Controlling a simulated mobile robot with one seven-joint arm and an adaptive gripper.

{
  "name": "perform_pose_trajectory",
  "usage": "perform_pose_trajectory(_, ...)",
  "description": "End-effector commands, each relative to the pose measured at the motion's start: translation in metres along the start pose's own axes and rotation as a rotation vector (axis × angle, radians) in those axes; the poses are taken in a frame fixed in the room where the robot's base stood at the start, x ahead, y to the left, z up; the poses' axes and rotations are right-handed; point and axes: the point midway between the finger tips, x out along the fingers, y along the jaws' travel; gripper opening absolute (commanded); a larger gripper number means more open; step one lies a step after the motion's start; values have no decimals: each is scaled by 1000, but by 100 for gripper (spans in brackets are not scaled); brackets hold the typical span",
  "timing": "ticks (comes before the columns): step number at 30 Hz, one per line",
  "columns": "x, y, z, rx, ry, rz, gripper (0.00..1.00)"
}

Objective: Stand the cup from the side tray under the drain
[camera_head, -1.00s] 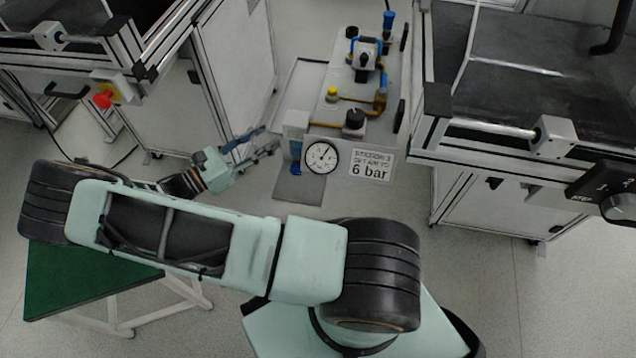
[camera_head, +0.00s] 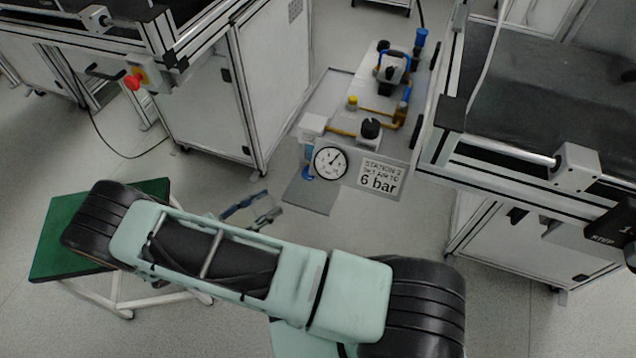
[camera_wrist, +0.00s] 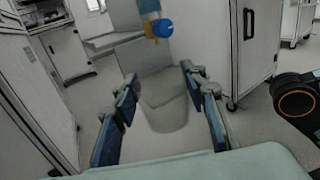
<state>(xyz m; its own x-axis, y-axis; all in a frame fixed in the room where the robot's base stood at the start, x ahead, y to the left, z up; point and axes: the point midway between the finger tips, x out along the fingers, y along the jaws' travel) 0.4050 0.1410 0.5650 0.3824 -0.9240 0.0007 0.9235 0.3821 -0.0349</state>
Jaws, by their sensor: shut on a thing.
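My gripper (camera_head: 258,210) is near the middle of the head view, left of and below the grey base plate (camera_head: 308,198); my arm hides its rear part. In the wrist view, the blue-padded fingers (camera_wrist: 165,122) are shut on a clear, see-through cup (camera_wrist: 166,112), whose outline shows faintly between them. The drain (camera_wrist: 160,28), with a blue knob and a yellowish part, is ahead at the top of the wrist view. In the head view its blue part (camera_head: 308,173) is beside the gauge, above the plate. The cup is apart from the drain.
A round gauge (camera_head: 331,162) and a "6 bar" sign (camera_head: 378,178) are at the station front. A green-topped stand (camera_head: 50,240) is at left, partly behind my arm. Cabinets (camera_head: 245,90) and a dark-topped bench (camera_head: 540,100) flank the station. Open floor lies between.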

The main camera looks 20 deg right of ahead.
Motion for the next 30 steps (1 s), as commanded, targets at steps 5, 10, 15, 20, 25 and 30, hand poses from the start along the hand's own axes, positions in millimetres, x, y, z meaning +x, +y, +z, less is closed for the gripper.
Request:
perform_pose_trajectory(5,51,-1,0,-1,-3,-5,21)
perform_pose_trajectory(10,91,0,-1,0,-2,-4,21)
perform_pose_trajectory(15,112,0,0,0,0,-1,21)
perform_pose_trajectory(20,122,0,0,0,-1,-3,21)
perform_pose_trajectory(25,150,-1,-1,1,-1,-5,21)
perform_pose_trajectory(30,153,0,-17,-1,0,0,21)
